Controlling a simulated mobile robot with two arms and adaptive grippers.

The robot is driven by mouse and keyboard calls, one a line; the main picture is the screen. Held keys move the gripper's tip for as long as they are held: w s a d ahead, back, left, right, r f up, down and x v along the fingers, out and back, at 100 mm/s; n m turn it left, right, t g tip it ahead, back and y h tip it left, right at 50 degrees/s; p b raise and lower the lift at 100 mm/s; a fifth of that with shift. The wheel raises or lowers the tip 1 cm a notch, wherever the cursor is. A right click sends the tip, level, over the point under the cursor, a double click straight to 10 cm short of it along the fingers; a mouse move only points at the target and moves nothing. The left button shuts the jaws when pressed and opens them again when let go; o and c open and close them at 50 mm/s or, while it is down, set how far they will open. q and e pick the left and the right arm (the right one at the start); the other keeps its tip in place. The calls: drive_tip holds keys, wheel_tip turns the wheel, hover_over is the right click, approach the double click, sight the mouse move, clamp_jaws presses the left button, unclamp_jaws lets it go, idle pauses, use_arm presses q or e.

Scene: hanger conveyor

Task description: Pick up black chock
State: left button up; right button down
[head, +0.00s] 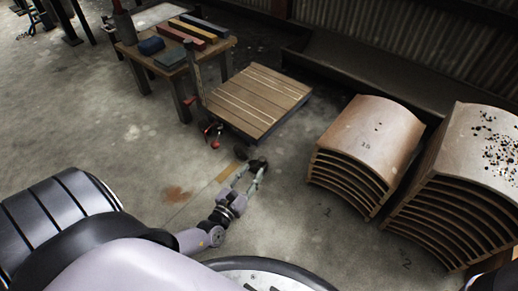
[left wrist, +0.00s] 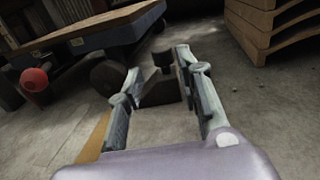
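The black chock (head: 259,163) is a small dark block on the concrete floor near the front corner of the low cart. In the left wrist view the black chock (left wrist: 160,93) lies ahead, between the two fingers. My left gripper (head: 249,178) reaches down to it from the left. In the left wrist view my left gripper (left wrist: 162,75) is open, with its fingers spread on both sides of the chock. I cannot tell whether a finger touches it. The fingers partly hide the chock in the head view. My right gripper is not in view.
The wooden-decked cart (head: 258,98) stands just beyond the chock, with a dark wheel (left wrist: 108,76) and a red part (left wrist: 34,80) close by. Curved wooden stacks (head: 368,140) stand to the right. A work table (head: 222,45) is at the back. The floor at left is clear.

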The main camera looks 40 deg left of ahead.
sight(260, 163)
use_arm(q)
drive_tip(key=shift+w, duration=0.85)
drive_tip(key=w+b, duration=0.1)
drive_tip(key=w, duration=0.1)
drive_tip(key=w+b, duration=0.2)
drive_tip(key=shift+w+a+r, duration=0.1)
drive_tip(key=shift+r, duration=0.1)
drive_tip(key=shift+w+r, duration=0.1)
drive_tip(key=shift+w, duration=0.45)
drive_tip(key=shift+c, duration=0.4)
clamp_jaws()
drive_tip(key=shift+a, duration=0.1)
